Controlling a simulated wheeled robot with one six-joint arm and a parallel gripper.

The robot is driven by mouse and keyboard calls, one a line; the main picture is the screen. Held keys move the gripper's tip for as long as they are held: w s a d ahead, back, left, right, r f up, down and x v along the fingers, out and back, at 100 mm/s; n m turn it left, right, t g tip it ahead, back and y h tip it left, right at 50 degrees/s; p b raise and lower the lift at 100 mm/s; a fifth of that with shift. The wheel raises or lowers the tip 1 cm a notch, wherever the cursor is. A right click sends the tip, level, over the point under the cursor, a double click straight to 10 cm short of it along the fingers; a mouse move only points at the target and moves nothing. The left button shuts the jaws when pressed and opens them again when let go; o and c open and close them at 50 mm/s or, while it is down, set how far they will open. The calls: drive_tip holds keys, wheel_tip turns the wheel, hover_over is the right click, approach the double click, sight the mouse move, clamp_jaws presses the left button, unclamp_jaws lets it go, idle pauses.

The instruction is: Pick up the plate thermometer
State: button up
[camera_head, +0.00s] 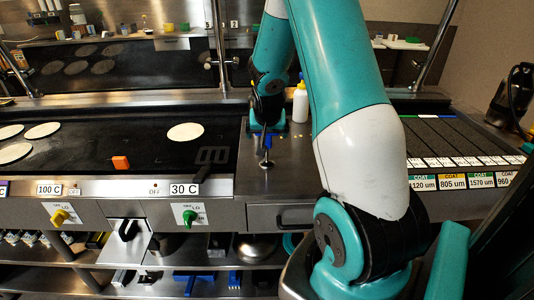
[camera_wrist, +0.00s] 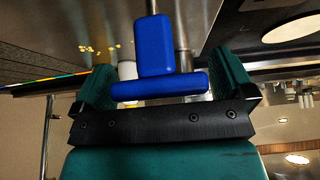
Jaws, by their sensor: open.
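A blue T-shaped handle (camera_wrist: 160,88) on a metal stem lies between my fingers in the wrist view; it looks like the plate thermometer. In the head view its blue part (camera_head: 267,141) shows small below my gripper, with a small metal disc (camera_head: 266,164) at the counter. My gripper (camera_head: 266,128) points down at the steel counter right of the griddle. In the wrist view my gripper (camera_wrist: 165,80) is open, one teal finger on each side of the blue handle.
The dark griddle (camera_head: 90,150) on the left bears several pale tortillas (camera_head: 185,132) and an orange block (camera_head: 120,162). A white bottle (camera_head: 300,103) stands behind my gripper. Dark labelled strips (camera_head: 450,135) lie on the right. Steel posts rise behind the counter.

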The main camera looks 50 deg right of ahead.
drive_tip(key=shift+w+d+f, duration=0.1)
drive_tip(key=shift+d+f, duration=0.05)
drive_tip(key=shift+f, duration=0.1)
drive_tip(key=c, duration=1.2)
drive_tip(key=shift+c, duration=0.7)
drive_tip(key=shift+r, duration=0.15)
